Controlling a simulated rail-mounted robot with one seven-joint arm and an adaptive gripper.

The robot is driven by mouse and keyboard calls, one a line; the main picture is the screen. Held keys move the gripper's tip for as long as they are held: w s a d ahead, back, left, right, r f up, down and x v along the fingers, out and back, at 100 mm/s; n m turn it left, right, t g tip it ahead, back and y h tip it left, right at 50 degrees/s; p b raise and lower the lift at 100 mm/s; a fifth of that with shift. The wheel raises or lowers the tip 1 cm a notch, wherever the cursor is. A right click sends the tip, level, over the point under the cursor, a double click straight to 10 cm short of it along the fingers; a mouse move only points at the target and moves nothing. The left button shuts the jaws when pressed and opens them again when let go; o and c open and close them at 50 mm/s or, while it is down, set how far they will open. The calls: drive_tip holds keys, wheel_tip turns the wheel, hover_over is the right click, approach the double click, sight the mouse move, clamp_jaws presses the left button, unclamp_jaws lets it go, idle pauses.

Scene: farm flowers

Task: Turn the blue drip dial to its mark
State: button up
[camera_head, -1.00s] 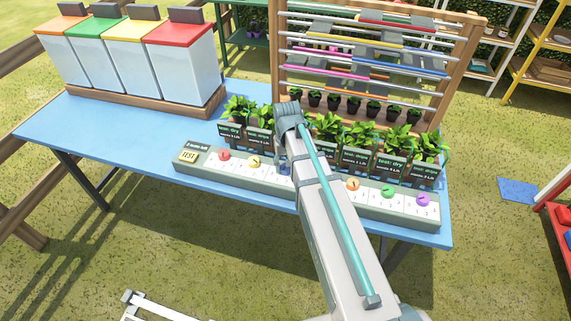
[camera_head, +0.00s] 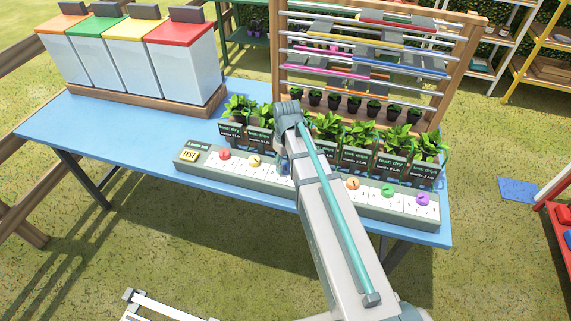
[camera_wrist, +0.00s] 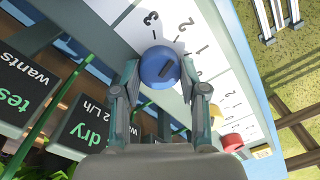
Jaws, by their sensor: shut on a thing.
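A dark sign (camera_wrist: 92,122) near the dial reads "dry" and "2 L/h", partly cut off. In the head view my arm hides most of the dial, and my gripper's fingers are hard to make out. The long dial panel (camera_head: 230,176) lies along the table's front edge.
Red (camera_head: 225,154), yellow (camera_head: 253,161), orange (camera_head: 353,184), green (camera_head: 388,191) and purple (camera_head: 422,199) dials flank my arm. Potted plants with signs stand close behind the panel. A wooden rack (camera_head: 468,60) and lidded bins (camera_head: 185,68) stand farther back. The table's left (camera_head: 85,130) is clear.

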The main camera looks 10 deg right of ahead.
sight(286, 165)
drive_tip(key=o, duration=1.1)
drive_tip(key=shift+o, duration=0.2)
wheel_tip(286, 165, up, 12)
drive_tip(key=shift+d, duration=0.1)
